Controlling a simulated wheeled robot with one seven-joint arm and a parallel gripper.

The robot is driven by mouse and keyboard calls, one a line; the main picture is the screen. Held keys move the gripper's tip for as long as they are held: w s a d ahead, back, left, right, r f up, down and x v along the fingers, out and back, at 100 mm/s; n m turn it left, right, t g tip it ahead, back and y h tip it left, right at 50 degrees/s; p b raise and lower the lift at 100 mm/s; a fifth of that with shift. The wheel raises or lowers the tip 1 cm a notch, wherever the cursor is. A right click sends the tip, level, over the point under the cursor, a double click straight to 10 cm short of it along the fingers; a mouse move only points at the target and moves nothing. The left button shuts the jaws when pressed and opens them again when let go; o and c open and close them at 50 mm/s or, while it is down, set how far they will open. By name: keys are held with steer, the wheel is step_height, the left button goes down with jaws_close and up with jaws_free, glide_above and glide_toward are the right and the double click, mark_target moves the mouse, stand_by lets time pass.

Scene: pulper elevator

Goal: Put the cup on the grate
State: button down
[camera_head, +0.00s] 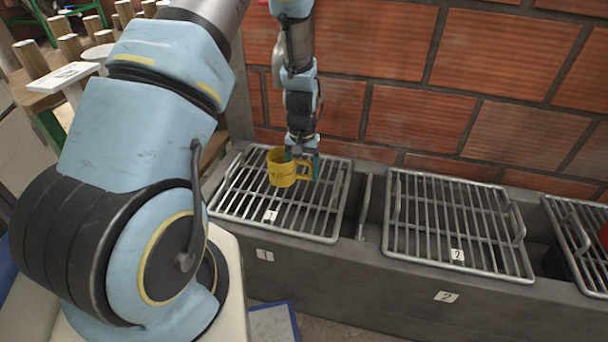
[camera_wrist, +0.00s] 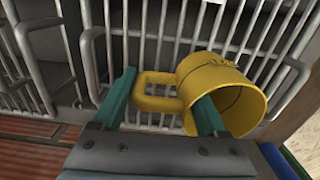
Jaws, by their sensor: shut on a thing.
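A yellow cup (camera_head: 282,168) is held by my gripper (camera_head: 301,160) over the left metal grate (camera_head: 322,225), which carries a label with a 1. In the head view the cup looks roughly upright. I cannot tell whether its base touches the bars. In the wrist view the cup (camera_wrist: 228,95) is at the right, with its handle (camera_wrist: 155,92) toward the left. The green fingers of my gripper (camera_wrist: 165,105) stand either side of the handle and near cup wall. One finger reaches into the cup's mouth. Bars of the grate (camera_wrist: 160,45) lie behind it.
A second grate (camera_head: 455,222) with a 2 label lies to the right on the concrete trough (camera_head: 400,295), and a third grate (camera_head: 590,250) is at the right edge. A brick wall (camera_head: 420,110) rises close behind. A dark red object (camera_head: 603,237) shows at the far right.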

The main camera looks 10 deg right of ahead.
steer(key=shift+w+d, duration=0.4)
steer(key=shift+w, duration=0.3)
steer(key=shift+f, duration=1.75)
steer(key=shift+f, duration=0.15)
jaws_free()
step_height(320, 180, up, 12)
